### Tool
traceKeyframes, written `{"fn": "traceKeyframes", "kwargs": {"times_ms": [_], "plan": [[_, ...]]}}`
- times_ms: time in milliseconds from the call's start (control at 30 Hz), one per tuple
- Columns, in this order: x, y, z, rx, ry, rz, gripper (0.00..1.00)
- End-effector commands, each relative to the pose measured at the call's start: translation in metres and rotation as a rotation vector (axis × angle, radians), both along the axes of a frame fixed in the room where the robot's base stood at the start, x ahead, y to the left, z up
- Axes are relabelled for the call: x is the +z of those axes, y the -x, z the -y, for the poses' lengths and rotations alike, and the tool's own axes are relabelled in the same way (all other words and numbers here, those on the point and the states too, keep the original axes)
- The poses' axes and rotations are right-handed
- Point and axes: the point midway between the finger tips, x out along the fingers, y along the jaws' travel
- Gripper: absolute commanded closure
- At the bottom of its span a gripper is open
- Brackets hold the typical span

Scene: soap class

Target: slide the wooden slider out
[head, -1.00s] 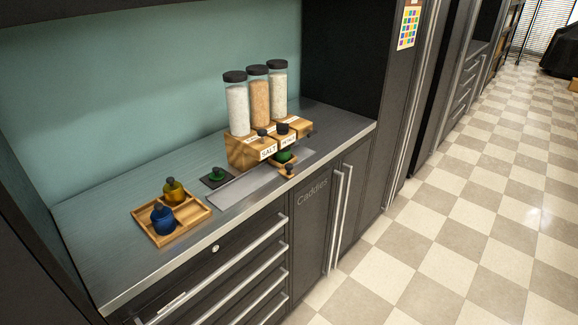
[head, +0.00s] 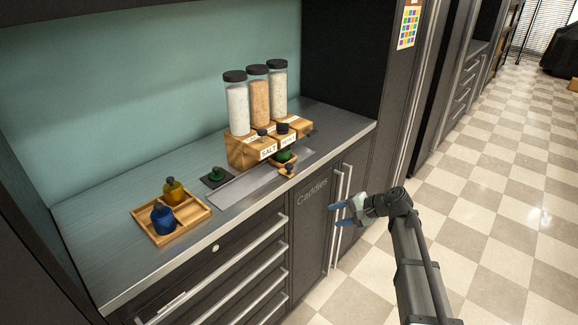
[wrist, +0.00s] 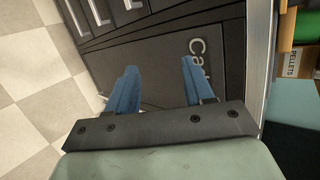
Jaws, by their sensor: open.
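A wooden slider (head: 287,171) with a dark knob sticks out a little at the front of a wooden box (head: 243,152) on the counter. A green bottle (head: 284,156) sits above it at the box's right part. My gripper (head: 334,213) is open and empty, its two blue fingers pointing left in front of the "Caddies" cabinet door, below and to the right of the slider. In the wrist view the open blue fingers (wrist: 155,88) face the dark cabinet front. The slider is not clearly seen in the wrist view.
Jars (head: 258,95) with dark lids stand on the box. A wooden tray (head: 190,220) with a blue and a yellow bottle stands left. A green-topped item (head: 215,176) on a dark pad lies between. A vertical door handle (head: 337,215) is close to my gripper. The checkered floor is clear.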

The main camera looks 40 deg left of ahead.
Motion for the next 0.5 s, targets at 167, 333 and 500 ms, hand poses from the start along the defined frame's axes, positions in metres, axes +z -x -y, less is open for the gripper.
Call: {"fn": "traceKeyframes", "kwargs": {"times_ms": [167, 333, 500], "plan": [[0.062, -0.018, -0.043, -0.12, -0.166, -0.383, 0.48], [0.105, -0.018, -0.057, -0.192, -0.241, -0.795, 0.48], [0.129, -0.014, -0.057, -0.234, -0.218, -1.113, 0.48]]}}
